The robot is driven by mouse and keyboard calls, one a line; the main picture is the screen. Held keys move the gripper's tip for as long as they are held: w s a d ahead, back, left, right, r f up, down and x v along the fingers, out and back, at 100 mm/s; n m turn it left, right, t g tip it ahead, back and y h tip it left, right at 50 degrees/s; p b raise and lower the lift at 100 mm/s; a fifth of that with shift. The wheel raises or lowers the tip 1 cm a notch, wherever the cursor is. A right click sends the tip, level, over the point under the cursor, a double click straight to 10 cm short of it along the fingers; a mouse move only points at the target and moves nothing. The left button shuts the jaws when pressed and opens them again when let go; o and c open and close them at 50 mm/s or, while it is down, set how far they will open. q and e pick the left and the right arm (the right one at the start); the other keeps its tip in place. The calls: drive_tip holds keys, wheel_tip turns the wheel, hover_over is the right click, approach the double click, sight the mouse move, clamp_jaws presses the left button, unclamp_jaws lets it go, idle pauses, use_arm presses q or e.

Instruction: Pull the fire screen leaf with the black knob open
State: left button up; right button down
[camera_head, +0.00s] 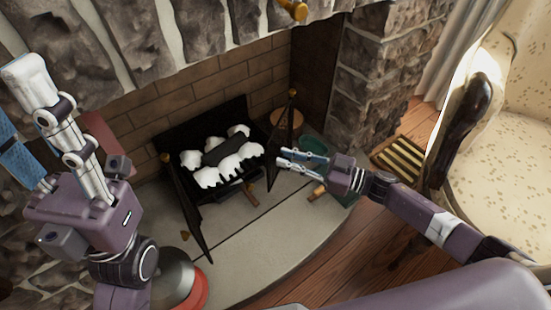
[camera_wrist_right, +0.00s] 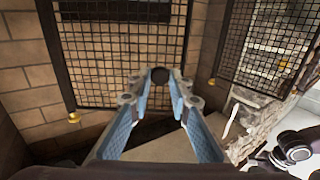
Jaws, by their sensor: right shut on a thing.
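The fire screen has dark mesh leaves in front of the fireplace. In the head view one leaf (camera_head: 186,208) stands at the left of the grate and another (camera_head: 282,132) at the right. My right gripper (camera_head: 286,157) is at the right leaf. In the right wrist view my right gripper (camera_wrist_right: 159,84) is shut on the black knob (camera_wrist_right: 159,74), in front of a framed mesh leaf (camera_wrist_right: 120,48). Another mesh leaf (camera_wrist_right: 268,42) shows at the right. My left gripper (camera_head: 66,128) is raised at the left, and its finger opening is unclear.
A grate with white logs (camera_head: 222,160) stands in the brick fireplace. The stone hearth (camera_head: 240,245) is clear in the middle. A red and grey round object (camera_head: 180,283) is at lower left. A green container (camera_head: 312,147) and a cream armchair (camera_head: 510,145) stand at right.

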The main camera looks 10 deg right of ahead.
drive_tip(key=shift+s+d+n+g+y+b, duration=0.2)
drive_tip(key=shift+d+n+g+y+b, duration=0.6)
drive_tip(key=shift+d+g, duration=0.35)
drive_tip(key=c, duration=1.8)
unclamp_jaws()
wheel_tip(320, 180, up, 10)
